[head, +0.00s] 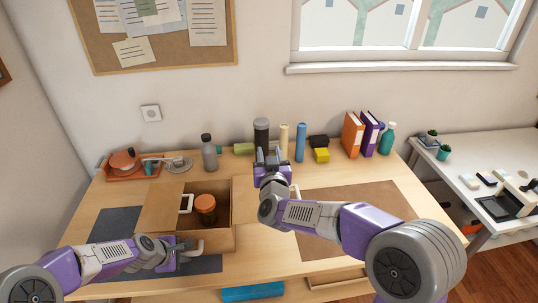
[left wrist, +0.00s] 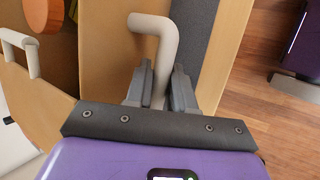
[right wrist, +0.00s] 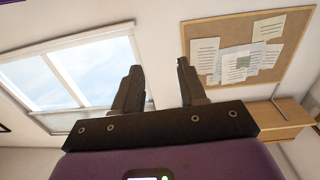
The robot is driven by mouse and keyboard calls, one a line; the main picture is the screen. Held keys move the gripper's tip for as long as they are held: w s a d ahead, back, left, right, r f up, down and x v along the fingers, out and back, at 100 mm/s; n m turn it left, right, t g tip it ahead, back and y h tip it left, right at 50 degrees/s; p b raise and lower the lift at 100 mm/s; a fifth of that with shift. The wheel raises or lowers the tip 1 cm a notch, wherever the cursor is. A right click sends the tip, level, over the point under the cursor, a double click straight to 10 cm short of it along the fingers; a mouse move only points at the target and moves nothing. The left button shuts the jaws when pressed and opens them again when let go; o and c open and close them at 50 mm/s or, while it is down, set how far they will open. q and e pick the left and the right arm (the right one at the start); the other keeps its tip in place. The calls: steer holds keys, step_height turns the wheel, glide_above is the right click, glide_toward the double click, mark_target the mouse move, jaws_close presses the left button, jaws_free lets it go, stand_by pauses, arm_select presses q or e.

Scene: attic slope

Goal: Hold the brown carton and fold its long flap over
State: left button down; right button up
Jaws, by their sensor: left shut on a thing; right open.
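The brown carton (head: 218,190) stands open on the table at the left, with an orange-lidded jar (head: 205,203) inside. A flap (head: 163,207) with a white handle (head: 186,204) shows at its left side; the flap's exact angle is unclear. The carton's wall (left wrist: 108,60) also shows in the left wrist view. My left gripper (head: 178,260) is shut on a pale bent handle (left wrist: 155,40) at the carton's front side. My right gripper (head: 268,158) is open and empty, raised beyond the carton to its right; its fingers also show in the right wrist view (right wrist: 158,85).
A dark cylinder (head: 261,131), grey bottle (head: 209,153) and blue roll (head: 300,143) stand along the back. A red turntable-like thing (head: 127,161) sits at the back left. Binders (head: 352,134) stand at the back right. A brown mat (head: 375,200) lies right of the carton.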

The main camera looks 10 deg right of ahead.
steer(key=s, duration=1.2)
steer(key=shift+a, duration=0.25)
